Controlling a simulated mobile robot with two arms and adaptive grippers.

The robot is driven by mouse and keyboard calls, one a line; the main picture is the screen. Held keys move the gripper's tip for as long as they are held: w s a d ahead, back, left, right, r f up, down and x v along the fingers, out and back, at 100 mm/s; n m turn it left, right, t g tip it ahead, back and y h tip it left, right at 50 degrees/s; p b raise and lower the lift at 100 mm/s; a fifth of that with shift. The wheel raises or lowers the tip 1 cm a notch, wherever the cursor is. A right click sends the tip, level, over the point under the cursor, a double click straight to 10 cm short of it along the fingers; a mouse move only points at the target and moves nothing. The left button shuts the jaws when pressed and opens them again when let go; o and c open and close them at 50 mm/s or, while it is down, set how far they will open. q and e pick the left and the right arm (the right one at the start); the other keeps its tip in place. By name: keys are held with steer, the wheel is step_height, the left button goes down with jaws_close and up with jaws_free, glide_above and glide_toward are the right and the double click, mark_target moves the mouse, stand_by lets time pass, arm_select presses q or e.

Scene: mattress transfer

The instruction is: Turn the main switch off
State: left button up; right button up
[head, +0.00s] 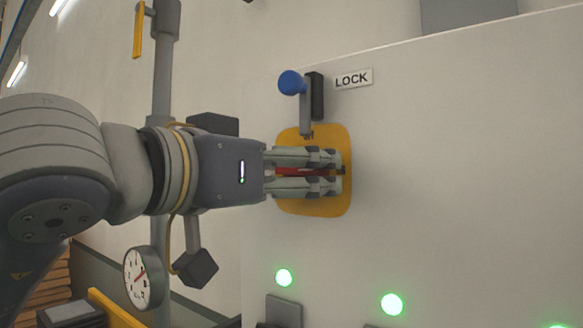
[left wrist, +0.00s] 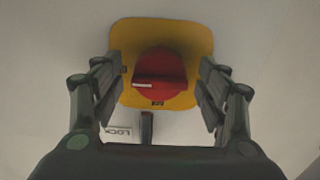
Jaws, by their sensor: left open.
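The main switch is a red rotary knob on a yellow plate (head: 309,208) fixed to a pale panel. In the left wrist view the red knob (left wrist: 160,78) sits in the middle of the yellow plate (left wrist: 200,36), with a pale mark on its handle. My left gripper (head: 340,172) is in front of the plate, and a strip of red shows between its fingers in the head view. In the left wrist view my left gripper (left wrist: 160,85) is open, with one finger on each side of the knob. Contact with the knob cannot be told. My right gripper is not in view.
A lever with a blue ball (head: 291,83) stands above the plate beside a LOCK label (head: 353,78). Green lamps (head: 391,304) are lit lower on the panel. A round gauge (head: 143,277) and grey pipe (head: 165,70) are at left. The panel right of the plate is clear.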

arm_select(q)
steer(key=c, duration=1.1)
steer(key=n+b, duration=0.2)
steer(key=shift+f+b, duration=0.2)
steer(key=shift+b, duration=0.2)
steer(key=shift+n+b, duration=0.7)
steer(key=shift+n, duration=0.4)
steer(key=shift+s+r+n+b, duration=0.1)
steer(key=shift+r+n+b, duration=0.15)
steer(key=shift+n, duration=0.45)
steer(key=o, duration=1.1)
